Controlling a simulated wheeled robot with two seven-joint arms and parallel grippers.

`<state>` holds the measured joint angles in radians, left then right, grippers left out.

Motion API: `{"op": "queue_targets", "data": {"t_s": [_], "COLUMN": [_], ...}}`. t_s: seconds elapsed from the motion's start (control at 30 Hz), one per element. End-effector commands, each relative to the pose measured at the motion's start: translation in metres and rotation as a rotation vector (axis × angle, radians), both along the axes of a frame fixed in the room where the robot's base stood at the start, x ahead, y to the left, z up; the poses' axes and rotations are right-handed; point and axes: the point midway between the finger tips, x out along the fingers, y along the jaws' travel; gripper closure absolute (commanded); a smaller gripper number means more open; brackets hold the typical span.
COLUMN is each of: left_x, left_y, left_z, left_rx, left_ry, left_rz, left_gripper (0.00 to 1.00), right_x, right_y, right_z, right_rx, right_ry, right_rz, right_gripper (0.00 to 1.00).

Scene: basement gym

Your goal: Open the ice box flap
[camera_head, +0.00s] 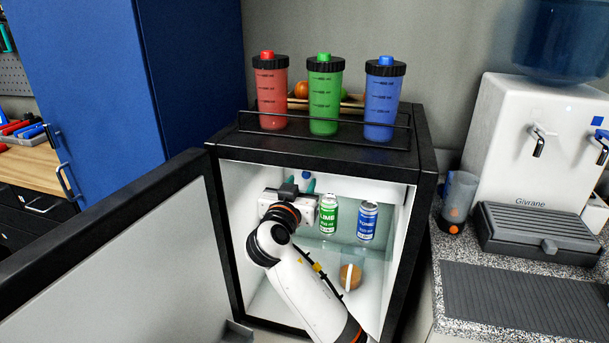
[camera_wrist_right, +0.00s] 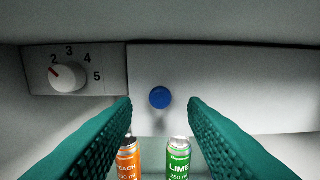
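The ice box flap (camera_wrist_right: 240,85) is a pale panel across the top of the fridge inside, and it looks shut. A round blue knob (camera_wrist_right: 160,97) sits on its front; the knob also shows small in the head view (camera_head: 306,174). My right gripper (camera_wrist_right: 160,103) is inside the fridge with its two teal fingers apart, one on each side of the knob in the picture. Nothing is between the fingertips that I can see as touching. In the head view my right gripper (camera_head: 309,184) is partly hidden by its own wrist. My left gripper is out of view.
The fridge door (camera_head: 110,255) stands wide open at the left. A lime can (camera_head: 328,214), a blue can (camera_head: 367,221) and an orange peach can (camera_wrist_right: 128,158) stand below the flap. A dial (camera_wrist_right: 68,77) is left of the flap. Bottles stand on top.

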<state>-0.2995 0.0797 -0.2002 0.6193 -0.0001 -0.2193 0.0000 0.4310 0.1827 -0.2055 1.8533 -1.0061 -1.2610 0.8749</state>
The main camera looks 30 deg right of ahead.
Motion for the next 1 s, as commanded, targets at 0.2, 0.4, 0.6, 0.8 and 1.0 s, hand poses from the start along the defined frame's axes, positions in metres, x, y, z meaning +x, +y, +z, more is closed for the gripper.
{"op": "queue_targets", "data": {"t_s": [0.2, 0.4, 0.6, 0.8, 1.0], "left_x": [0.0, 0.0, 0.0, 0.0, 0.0], "left_y": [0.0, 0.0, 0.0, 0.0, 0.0], "left_z": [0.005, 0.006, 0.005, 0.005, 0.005], "left_rx": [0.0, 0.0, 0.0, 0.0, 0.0], "left_ry": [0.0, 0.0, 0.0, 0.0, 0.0], "left_rz": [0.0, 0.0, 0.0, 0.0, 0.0], "left_gripper": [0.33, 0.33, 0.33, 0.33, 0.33], "right_x": [0.019, 0.023, 0.023, 0.023, 0.023], "right_y": [-0.023, -0.028, -0.028, -0.028, -0.027], "right_z": [0.001, 0.0, 0.0, 0.0, 0.0], "right_rx": [0.0, 0.001, 0.001, 0.001, 0.001], "right_ry": [0.0, -0.001, 0.0, 0.0, 0.0], "right_rz": [-0.001, 0.0, 0.0, 0.0, 0.0], "right_gripper": [0.61, 0.61, 0.61, 0.93, 1.0]}}
